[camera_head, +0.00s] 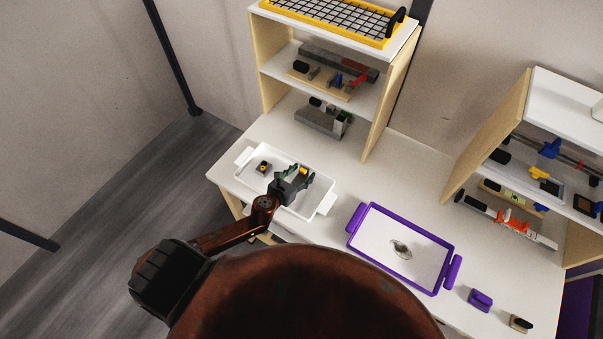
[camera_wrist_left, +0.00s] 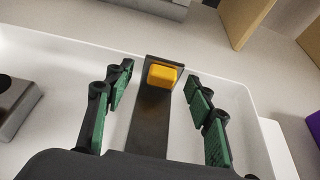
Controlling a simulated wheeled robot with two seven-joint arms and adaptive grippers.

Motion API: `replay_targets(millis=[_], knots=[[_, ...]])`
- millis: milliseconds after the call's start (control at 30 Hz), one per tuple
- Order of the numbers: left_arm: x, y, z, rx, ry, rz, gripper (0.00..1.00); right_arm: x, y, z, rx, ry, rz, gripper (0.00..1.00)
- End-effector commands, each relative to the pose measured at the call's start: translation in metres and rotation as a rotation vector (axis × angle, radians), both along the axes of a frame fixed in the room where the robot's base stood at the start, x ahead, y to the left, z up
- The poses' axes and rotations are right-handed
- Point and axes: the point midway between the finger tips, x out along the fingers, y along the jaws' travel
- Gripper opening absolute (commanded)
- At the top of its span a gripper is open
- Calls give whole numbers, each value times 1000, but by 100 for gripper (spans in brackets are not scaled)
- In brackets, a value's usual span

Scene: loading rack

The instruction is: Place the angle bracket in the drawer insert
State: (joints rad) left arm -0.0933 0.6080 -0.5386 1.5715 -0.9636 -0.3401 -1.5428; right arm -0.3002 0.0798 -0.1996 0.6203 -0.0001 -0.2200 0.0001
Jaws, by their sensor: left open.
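A dark L-shaped piece with a yellow block, apparently the angle bracket (camera_wrist_left: 153,118), lies in a white tray (camera_head: 246,156). In the head view, its yellow part (camera_head: 304,171) shows beyond my left gripper (camera_head: 299,176). In the left wrist view, my left gripper (camera_wrist_left: 159,82) is open, its green-padded fingers on either side of the bracket with gaps. The purple-rimmed tray (camera_head: 372,256), to the right, holds a small silvery oval item (camera_head: 401,249). Which tray is the drawer insert, I cannot tell. My right gripper is not in view.
A loaded shelf unit (camera_head: 385,90) stands behind, another (camera_head: 487,135) at right. A purple block (camera_head: 480,299) and a dark-topped block (camera_head: 520,323) are near the front right.

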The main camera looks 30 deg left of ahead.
Motion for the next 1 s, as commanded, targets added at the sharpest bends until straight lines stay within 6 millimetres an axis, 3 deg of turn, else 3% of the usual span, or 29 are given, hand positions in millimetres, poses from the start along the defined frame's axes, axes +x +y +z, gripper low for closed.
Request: replay_targets(millis=[167,500,700,1000], knots=[[-10,1,6,1,1,0,49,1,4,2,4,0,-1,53],[-74,6,32,0,2,0,49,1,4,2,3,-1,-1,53],[-101,8,44,1,0,0,49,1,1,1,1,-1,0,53],[-111,8,49,0,-1,0,49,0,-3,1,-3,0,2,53]])
